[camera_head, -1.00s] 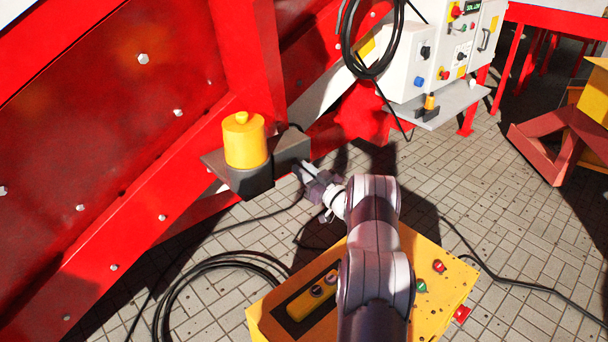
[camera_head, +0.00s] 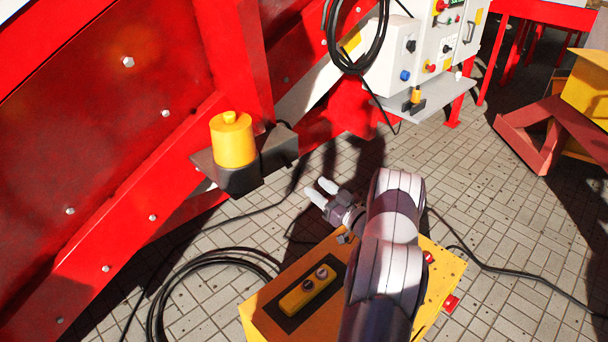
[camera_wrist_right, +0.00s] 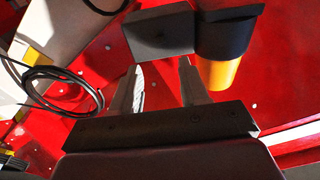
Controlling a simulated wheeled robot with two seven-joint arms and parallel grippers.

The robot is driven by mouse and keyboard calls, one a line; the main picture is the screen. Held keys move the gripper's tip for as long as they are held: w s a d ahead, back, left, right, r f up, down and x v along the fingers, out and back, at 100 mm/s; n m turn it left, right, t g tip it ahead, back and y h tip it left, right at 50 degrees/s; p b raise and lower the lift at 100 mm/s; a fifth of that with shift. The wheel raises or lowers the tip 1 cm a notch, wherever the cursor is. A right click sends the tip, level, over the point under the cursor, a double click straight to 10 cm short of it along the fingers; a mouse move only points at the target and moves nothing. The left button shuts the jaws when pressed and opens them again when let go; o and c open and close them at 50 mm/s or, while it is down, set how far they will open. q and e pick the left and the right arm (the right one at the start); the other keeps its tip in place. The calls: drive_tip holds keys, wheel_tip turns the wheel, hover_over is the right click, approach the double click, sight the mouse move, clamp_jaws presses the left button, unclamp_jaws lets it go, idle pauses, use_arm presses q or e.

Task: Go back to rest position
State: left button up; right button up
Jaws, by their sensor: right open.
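My right gripper (camera_head: 320,192) is open and empty in the head view. Its two pale fingers stand apart, pointing up and left, to the right of and below the dark bracket (camera_head: 274,147) with the yellow cylinder (camera_head: 233,142). Clear floor shows between the fingers and the bracket. In the right wrist view the two fingers of the gripper (camera_wrist_right: 158,80) are spread with nothing between them. The dark box (camera_wrist_right: 160,35) and the yellow cylinder (camera_wrist_right: 219,74) show beyond the fingertips. My left gripper is not in view.
A yellow box (camera_head: 423,290) with a yellow button panel stands below my right arm. A big red machine frame (camera_head: 150,60) fills the left. A white control cabinet (camera_head: 395,75) with a hanging black cable coil (camera_head: 330,40) is behind. Tiled floor (camera_head: 480,215) is open at right.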

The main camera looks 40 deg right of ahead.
drive_tip(key=shift+s+f, duration=0.1)
drive_tip(key=shift+s, duration=0.75)
drive_tip(key=shift+d, duration=0.1)
